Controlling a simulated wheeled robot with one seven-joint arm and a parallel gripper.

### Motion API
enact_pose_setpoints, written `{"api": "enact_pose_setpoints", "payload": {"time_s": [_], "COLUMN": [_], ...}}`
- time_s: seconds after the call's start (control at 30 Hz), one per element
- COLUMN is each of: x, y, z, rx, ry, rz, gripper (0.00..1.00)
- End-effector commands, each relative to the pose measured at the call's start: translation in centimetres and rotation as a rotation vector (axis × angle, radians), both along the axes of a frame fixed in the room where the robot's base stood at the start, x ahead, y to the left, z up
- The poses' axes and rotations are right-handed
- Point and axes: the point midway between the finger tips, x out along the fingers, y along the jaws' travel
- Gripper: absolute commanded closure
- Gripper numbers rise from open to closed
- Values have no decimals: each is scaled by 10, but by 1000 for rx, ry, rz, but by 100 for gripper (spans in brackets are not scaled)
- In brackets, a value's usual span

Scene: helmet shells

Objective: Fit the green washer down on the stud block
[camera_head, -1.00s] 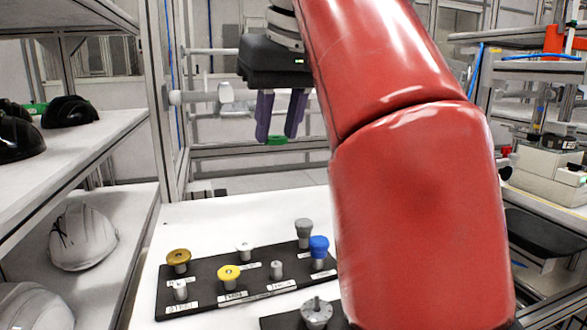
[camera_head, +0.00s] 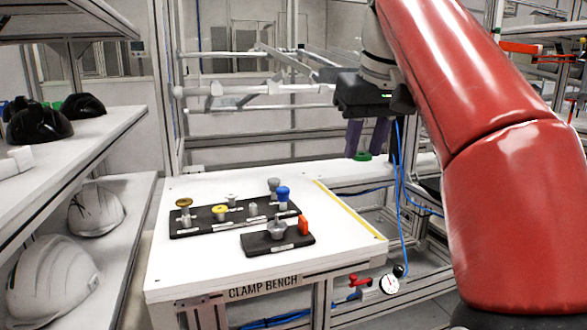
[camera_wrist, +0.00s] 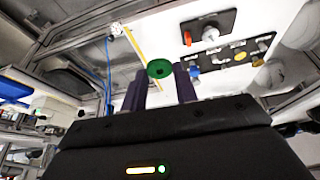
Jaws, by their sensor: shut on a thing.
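My gripper (camera_head: 365,152) points down, shut on the green washer (camera_head: 362,157), whose ring shows at the fingertips. In the wrist view the green washer (camera_wrist: 159,69) shows its dark centre hole between the fingers. A small black block (camera_head: 258,245) on the white bench bears a grey stud (camera_head: 277,229) and an orange piece (camera_head: 303,225) at its right end. It looks like the stud block. The held washer is well apart from it, up and to the right in the head view. The block also shows in the wrist view (camera_wrist: 226,20).
Behind the block lies a longer black board (camera_head: 203,218) with several posts, some with yellow, blue or grey tops. The white bench (camera_head: 200,270) is otherwise mostly clear, with a yellow strip (camera_head: 348,208) at right. Shelves with helmets (camera_head: 95,212) stand left. A blue hose (camera_head: 398,230) hangs at right.

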Motion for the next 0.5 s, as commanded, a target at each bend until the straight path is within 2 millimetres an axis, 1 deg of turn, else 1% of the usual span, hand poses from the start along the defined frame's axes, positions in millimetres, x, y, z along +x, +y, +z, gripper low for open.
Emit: {"api": "enact_pose_setpoints", "payload": {"time_s": [0.03, 0.1, 0.2, 0.3, 0.33, 0.4, 0.5], "x": [19, 37, 56, 67, 70, 73, 75], "y": [25, 53, 90, 117, 123, 133, 140], "z": [-12, -24, -40, -51, -53, -57, -60], "rx": [0, 1, 7, 13, 15, 18, 21], "ry": [7, 5, 4, 2, 1, 2, -1], "rz": [53, 111, 178, 227, 236, 255, 266], "gripper": [92, 92, 92, 92, 92, 92, 92]}}
